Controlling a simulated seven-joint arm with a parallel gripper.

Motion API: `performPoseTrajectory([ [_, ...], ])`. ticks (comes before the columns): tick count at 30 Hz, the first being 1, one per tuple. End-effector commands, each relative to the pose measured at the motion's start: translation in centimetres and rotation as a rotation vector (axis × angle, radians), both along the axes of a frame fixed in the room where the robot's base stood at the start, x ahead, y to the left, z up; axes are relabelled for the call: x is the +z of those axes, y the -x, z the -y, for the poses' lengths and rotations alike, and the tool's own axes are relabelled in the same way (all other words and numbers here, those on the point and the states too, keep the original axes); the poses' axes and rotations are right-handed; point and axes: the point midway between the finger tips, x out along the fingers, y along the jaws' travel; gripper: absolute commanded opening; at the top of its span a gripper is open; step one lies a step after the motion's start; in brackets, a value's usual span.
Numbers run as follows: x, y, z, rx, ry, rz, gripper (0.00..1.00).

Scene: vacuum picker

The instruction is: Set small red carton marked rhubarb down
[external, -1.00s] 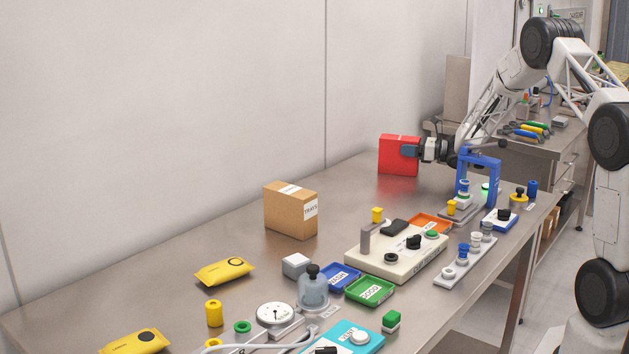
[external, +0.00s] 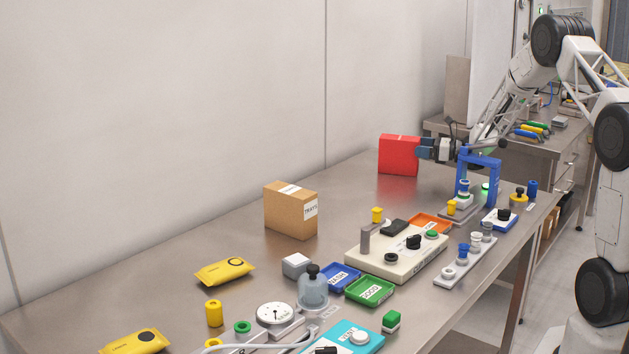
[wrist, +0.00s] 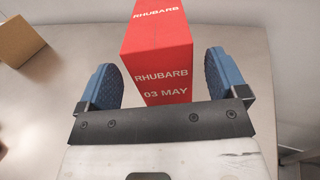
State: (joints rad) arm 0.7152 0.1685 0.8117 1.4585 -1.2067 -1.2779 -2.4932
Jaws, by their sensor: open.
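The small red carton (external: 398,155) stands upright on the steel table near the back wall. In the wrist view the carton (wrist: 157,50) shows white print reading "RHUBARB" and "03 MAY". My gripper (external: 424,150) is just to the right of the carton in the external view. In the wrist view my gripper (wrist: 164,80) is open, with a blue pad on each side of the carton's near end and a visible gap at both sides. Nothing is held.
A brown box (external: 291,210) marked "TRAYS" stands left of the carton. A blue frame (external: 464,175) stands close to the right, below my wrist. A cream panel (external: 390,260) and several coloured trays lie nearer the front. The table between box and carton is clear.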

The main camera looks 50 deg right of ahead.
Motion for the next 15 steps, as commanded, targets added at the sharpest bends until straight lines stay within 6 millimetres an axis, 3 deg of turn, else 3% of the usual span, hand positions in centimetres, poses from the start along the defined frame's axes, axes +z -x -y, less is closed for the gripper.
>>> performPoseTrajectory([
  [6, 0.1, 3.4, 1.5, -0.002, 0.001, 0.0, 0.91],
  [15, 0.0, 6.2, 2.6, -0.001, -0.001, 0.0, 0.91],
])
